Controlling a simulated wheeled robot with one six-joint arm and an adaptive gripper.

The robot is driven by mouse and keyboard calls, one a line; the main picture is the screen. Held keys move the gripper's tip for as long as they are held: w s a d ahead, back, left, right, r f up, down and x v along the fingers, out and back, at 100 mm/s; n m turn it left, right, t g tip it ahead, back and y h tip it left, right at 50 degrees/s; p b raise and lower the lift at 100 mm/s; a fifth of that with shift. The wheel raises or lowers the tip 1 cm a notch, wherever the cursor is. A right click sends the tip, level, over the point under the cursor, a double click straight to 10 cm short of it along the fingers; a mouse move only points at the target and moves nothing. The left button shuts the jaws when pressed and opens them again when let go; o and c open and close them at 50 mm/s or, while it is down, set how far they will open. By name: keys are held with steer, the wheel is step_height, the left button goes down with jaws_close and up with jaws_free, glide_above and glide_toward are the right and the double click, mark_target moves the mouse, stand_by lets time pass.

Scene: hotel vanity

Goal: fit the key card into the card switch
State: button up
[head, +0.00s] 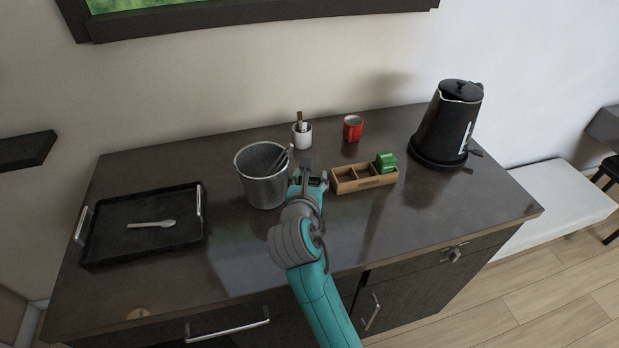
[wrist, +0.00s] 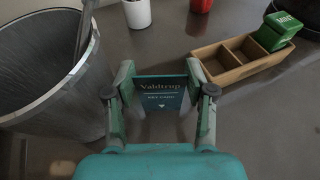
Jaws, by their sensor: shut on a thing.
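A dark teal key card (wrist: 162,94) with "Valdtrup" and an arrow printed on it is between the fingers of my gripper (wrist: 160,88) in the wrist view. My gripper is shut on the card by its side edges, and the printed face is towards the wrist camera. In the head view my gripper (head: 309,180) is over the counter, between the metal bucket and the wooden box; the card is too small to make out clearly there. I cannot make out the card switch in either view.
A metal bucket (head: 263,188) stands close left of my gripper, a wooden divided box (head: 352,184) with green packets (head: 385,161) close right. Behind are a white cup (head: 302,136) and red cup (head: 353,129). A black kettle (head: 449,125) is right, a black tray (head: 112,236) left.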

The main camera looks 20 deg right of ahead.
steer(key=shift+f, duration=0.1)
steer(key=o, duration=0.8)
